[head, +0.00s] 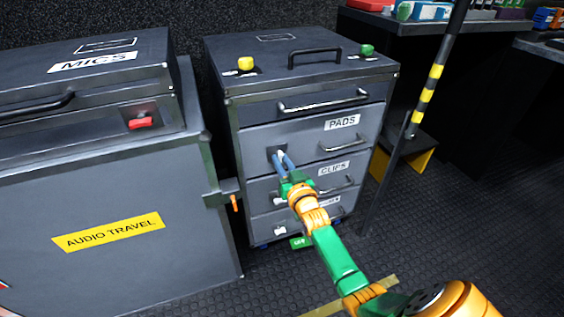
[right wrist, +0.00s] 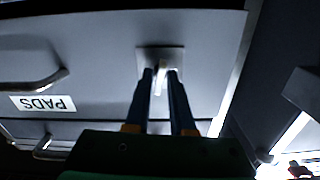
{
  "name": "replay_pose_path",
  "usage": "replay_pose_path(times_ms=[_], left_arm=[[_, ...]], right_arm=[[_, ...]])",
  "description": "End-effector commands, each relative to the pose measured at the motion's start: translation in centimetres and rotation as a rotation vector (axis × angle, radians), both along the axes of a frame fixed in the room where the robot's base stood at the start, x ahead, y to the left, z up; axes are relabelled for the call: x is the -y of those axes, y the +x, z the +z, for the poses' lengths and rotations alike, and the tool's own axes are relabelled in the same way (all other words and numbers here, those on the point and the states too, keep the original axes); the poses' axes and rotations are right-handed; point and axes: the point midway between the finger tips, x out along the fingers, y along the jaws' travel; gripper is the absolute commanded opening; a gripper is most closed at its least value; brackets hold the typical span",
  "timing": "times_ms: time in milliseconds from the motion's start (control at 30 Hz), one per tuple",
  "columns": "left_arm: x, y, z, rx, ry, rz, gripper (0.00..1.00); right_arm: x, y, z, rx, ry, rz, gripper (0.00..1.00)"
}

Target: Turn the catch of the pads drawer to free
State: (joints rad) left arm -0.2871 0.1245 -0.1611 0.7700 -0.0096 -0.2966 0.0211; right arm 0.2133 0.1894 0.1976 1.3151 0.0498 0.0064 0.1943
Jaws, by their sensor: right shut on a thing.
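The pads drawer (head: 300,135) is a grey drawer with a "PADS" label and a bar handle, in the dark cabinet at the centre of the head view. It also shows upside down in the right wrist view (right wrist: 100,60). Its catch (right wrist: 161,77) is a small pale lever on a square plate at the drawer's left end. My right gripper (head: 283,160) is at this catch, with its two blue fingers on either side of the lever, shut on it. In the head view the fingers partly hide the catch. My left gripper is not in view.
The clips drawer (head: 330,183) and another drawer lie below. The large "AUDIO TRAVEL" case (head: 100,200) stands close on the left, with an orange-tipped latch (head: 235,203) near the cabinet. A pole (head: 425,95) with yellow bands stands to the right.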

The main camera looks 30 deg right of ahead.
Motion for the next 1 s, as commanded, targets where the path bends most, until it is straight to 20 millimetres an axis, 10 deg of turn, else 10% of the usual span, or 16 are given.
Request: replay_pose_path(times_ms=[100,133,200,500,1000], left_arm=[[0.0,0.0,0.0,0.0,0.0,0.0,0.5],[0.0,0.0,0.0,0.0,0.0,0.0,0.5],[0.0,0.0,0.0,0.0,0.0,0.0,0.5],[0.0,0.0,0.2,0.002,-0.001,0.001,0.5],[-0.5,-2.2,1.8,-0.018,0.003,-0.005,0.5]], right_arm=[[0.0,0.0,0.1,0.002,0.0,0.0,0.0],[0.0,0.0,0.1,0.002,0.0,0.0,0.25],[0.0,0.0,0.1,0.002,0.0,0.0,0.4],[-0.1,-0.2,0.1,0.0,0.0,0.0,0.4],[-1.7,-6.9,0.0,0.001,0.0,0.0,0.4]])
